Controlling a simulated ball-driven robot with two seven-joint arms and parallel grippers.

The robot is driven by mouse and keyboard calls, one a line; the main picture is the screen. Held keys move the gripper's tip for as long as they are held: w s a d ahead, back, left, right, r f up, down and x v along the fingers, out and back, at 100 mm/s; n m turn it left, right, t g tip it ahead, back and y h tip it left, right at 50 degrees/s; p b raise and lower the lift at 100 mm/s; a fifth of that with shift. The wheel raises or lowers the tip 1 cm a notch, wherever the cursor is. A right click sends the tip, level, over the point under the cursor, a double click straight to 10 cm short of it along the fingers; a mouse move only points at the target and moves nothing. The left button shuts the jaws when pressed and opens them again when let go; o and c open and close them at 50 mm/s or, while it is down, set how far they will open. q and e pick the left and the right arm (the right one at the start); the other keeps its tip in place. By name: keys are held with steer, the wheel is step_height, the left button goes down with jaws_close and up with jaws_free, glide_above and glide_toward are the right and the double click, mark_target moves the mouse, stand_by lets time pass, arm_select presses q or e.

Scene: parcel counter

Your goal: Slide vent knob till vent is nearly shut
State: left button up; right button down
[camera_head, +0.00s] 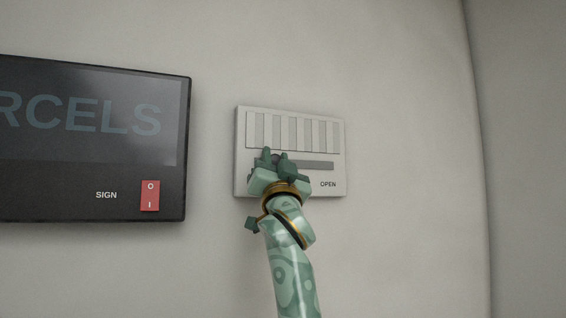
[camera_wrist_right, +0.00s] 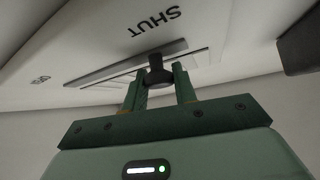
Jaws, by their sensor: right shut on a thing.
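The white vent panel (camera_head: 340,135) is on the wall, with upright slats (camera_head: 292,132) along its top and a grey slot (camera_head: 315,165) below them. "OPEN" is printed at its lower right. My right gripper (camera_head: 277,158) is at the left half of the slot and covers the panel's lower left. In the right wrist view the dark vent knob (camera_wrist_right: 157,72) sits between the fingers of my right gripper (camera_wrist_right: 160,85), which is shut on it. The word "SHUT" (camera_wrist_right: 157,21) shows there beside the knob. My left gripper is not in view.
A dark sign box (camera_head: 80,185) with a red rocker switch (camera_head: 150,195) hangs on the wall left of the vent, with a gap between. The wall (camera_head: 410,150) right of the vent is bare.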

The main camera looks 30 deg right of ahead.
steer(key=shift+w+f, duration=0.15)
steer(key=shift+f, duration=0.05)
steer(key=c, duration=1.3)
jaws_free()
steer(key=shift+o, duration=1)
steer(key=shift+w+d, duration=0.1)
steer(key=shift+d, duration=0.1)
steer(key=b+v, duration=0.8)
steer(key=v, duration=0.8)
steer(key=shift+f, duration=0.1)
